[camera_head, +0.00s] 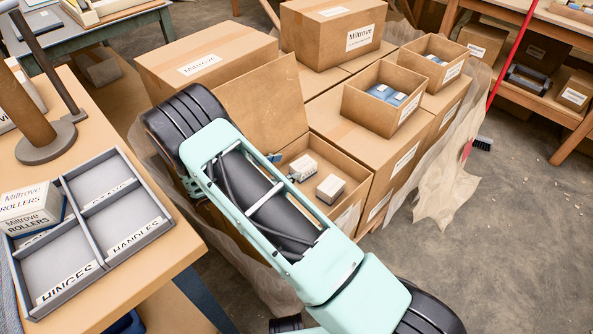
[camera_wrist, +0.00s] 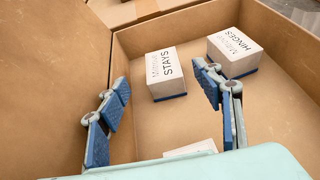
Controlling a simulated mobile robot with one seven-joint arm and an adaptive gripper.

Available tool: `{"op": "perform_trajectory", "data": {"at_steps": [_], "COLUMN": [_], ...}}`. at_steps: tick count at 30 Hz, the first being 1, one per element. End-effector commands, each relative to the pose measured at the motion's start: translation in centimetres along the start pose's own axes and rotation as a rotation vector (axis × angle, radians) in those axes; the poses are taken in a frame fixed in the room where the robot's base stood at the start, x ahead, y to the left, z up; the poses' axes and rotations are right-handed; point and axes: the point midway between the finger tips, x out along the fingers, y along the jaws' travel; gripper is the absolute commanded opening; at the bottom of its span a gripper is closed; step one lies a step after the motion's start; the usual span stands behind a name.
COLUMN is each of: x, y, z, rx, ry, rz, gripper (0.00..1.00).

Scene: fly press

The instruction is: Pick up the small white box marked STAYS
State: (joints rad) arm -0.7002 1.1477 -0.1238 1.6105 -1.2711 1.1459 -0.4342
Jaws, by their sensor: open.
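The small white box marked STAYS (camera_wrist: 166,74) sits upright on the floor of an open cardboard carton (camera_wrist: 150,118), with a blue band at its base. In the wrist view my gripper (camera_wrist: 162,96) is open and empty, its blue-padded fingers apart. The STAYS box shows beyond and between the fingers, with no visible contact. A similar white box marked HINGES (camera_wrist: 236,53) stands to its right, partly behind the right finger. In the head view two white boxes show in the carton (camera_head: 347,212), their markings unreadable; my arm hides most of the gripper.
A third white item (camera_wrist: 190,149) is partly hidden at the bottom of the wrist view. The carton's walls and raised flap (camera_head: 262,100) surround the space. Other Miltrove cartons (camera_head: 335,30) stand around. A grey divided tray (camera_head: 150,232) with ROLLERS boxes (camera_head: 32,210) lies left.

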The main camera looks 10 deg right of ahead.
Motion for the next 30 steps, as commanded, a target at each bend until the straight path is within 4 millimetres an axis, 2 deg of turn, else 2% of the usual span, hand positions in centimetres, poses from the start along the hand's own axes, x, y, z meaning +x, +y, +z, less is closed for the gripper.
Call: {"op": "perform_trajectory", "data": {"at_steps": [9,16,24,30], "x": [4.6,6.4,10.2,10.6], "y": [-0.1,-0.1,-0.2,-0.2], "z": [-0.1,0.0,0.1,0.2], "rx": [-0.002,-0.002,-0.001,-0.002], "ry": [-0.001,0.0,0.0,0.001], "rz": [-0.003,-0.002,-0.002,-0.001], "gripper": [0.6,0.6,0.6,0.6]}}
